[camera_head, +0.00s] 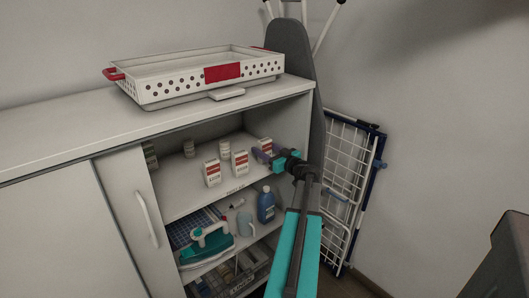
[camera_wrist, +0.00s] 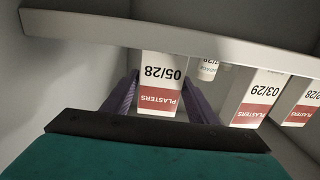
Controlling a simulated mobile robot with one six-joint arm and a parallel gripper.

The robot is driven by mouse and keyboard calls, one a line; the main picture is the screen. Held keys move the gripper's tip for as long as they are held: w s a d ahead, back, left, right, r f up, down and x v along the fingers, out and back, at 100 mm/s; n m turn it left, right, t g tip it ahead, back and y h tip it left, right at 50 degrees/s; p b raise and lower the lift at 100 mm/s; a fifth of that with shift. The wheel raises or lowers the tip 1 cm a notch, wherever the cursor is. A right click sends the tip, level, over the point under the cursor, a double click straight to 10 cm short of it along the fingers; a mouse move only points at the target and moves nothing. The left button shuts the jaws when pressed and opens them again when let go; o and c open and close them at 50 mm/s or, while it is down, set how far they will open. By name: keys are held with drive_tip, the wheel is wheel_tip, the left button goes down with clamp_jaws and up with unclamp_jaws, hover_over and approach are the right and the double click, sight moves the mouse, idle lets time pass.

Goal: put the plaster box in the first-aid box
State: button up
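A white-and-red plaster box marked 05/28 (camera_wrist: 160,85) stands between my gripper's two purple fingers; its text appears upside down in the wrist view. It is the rightmost plaster box (camera_head: 265,144) on the upper shelf in the head view. My gripper (camera_wrist: 160,85) reaches into the cabinet there (camera_head: 262,154), its fingers spread on either side of the box. Contact is not clear. A white perforated open box with red handles and a red plate (camera_head: 178,92), apparently the first-aid box, sits on the cabinet top. Its inner floor is mostly hidden.
Two other plaster boxes (camera_head: 212,173) (camera_head: 240,163) stand left on the same shelf (camera_head: 185,203); one reads 03/29 (camera_wrist: 260,95). Small containers (camera_head: 189,148) stand behind. An iron (camera_head: 205,245) and blue bottle (camera_head: 266,205) are below. The shelf edge or panel (camera_wrist: 170,40) crosses the wrist view.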

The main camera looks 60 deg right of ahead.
sight(267, 142)
drive_tip(key=c, duration=0.8)
drive_tip(key=shift+r, duration=0.1)
drive_tip(key=shift+r, duration=0.4)
wheel_tip(267, 142, up, 3)
drive_tip(key=shift+f+p, duration=0.1)
drive_tip(key=shift+p, duration=0.2)
drive_tip(key=s+a+r+p, duration=0.1)
drive_tip(key=s+a+p, duration=0.2)
drive_tip(key=s+a, duration=0.5)
drive_tip(key=a, duration=0.3)
drive_tip(key=shift+r, duration=0.2)
drive_tip(key=p, duration=0.4)
drive_tip(key=shift+s+a+p, duration=0.1)
drive_tip(key=shift+a+p, duration=0.05)
drive_tip(key=shift+p, duration=0.25)
drive_tip(key=a+p, duration=0.1)
drive_tip(key=p, duration=0.7)
drive_tip(key=shift+s+a+r, duration=0.1)
drive_tip(key=shift+s, duration=0.3)
drive_tip(key=shift+s+a+f+p, duration=0.15)
drive_tip(key=shift+a+f+p, duration=0.1)
drive_tip(key=shift+p, duration=0.7)
